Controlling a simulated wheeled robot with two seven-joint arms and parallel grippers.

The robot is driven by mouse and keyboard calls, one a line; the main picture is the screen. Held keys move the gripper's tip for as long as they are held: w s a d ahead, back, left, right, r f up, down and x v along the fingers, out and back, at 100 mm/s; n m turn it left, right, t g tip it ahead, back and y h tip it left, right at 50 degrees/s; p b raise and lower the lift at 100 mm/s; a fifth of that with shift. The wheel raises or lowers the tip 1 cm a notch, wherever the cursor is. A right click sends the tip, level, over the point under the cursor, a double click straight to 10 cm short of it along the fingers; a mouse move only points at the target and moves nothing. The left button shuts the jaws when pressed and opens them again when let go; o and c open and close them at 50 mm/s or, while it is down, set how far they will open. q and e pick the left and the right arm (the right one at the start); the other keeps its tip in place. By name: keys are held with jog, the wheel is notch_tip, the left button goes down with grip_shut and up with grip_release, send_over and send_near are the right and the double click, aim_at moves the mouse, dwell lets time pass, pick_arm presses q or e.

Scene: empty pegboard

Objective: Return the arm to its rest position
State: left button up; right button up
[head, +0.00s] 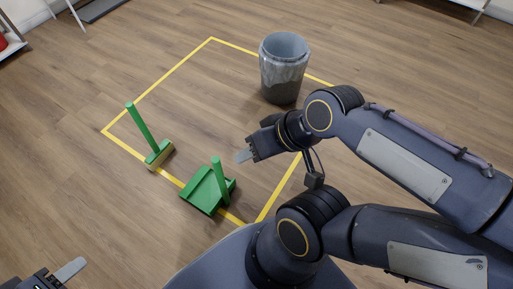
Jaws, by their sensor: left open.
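My left gripper (72,270) shows at the bottom left corner, with one pale finger in view and the rest cut off by the picture edge. It is open, with nothing seen in it, and is apart from the green tools. My right arm comes in from the right, bent at the elbow. Its gripper (244,156) hangs over the floor inside the yellow outline, above and right of the green dustpan (203,192). I cannot tell its jaw opening from this angle.
A green-handled brush (139,125) stands upright near the yellow floor outline (160,77), left of the dustpan. A grey bin (283,80) with a liner stands behind my right gripper. Wooden floor left of the outline is clear. A shelf edge (14,45) shows at the upper left.

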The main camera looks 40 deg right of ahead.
notch_tip(320, 180, up, 33)
jog(key=p, duration=3.2)
jog(key=shift+p, duration=0.4)
jog(key=shift+f, duration=0.1)
